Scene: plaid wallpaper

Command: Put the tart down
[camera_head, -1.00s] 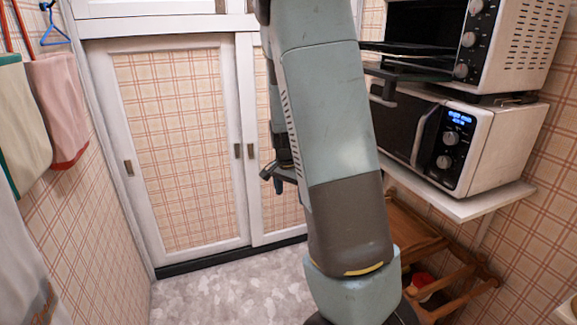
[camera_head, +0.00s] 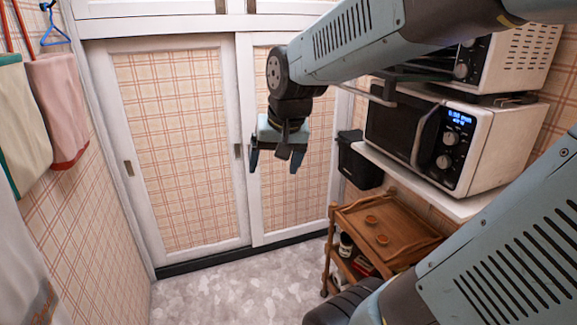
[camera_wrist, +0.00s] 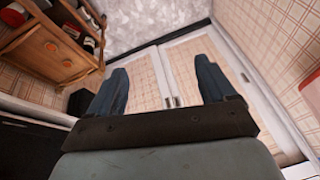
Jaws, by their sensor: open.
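Two small brown tarts (camera_head: 371,219) (camera_head: 383,239) sit apart on the top tray of the wooden cart (camera_head: 412,224), below the microwave shelf. They also show on the cart in the wrist view, as small round shapes at the upper left. I cannot tell from the frames which one the task means. My gripper (camera_head: 275,162) hangs in the air in front of the sliding doors, left of the cart and higher than its top. Its fingers point down and are spread, with nothing between them. The wrist view also shows the gripper (camera_wrist: 161,72) empty.
A microwave (camera_head: 460,140) stands on a white shelf (camera_head: 425,190) above the cart, with an oven over it. A black bin (camera_head: 361,161) is beside the cart. Cloths (camera_head: 55,110) hang on the left wall. The grey floor (camera_head: 235,290) is clear.

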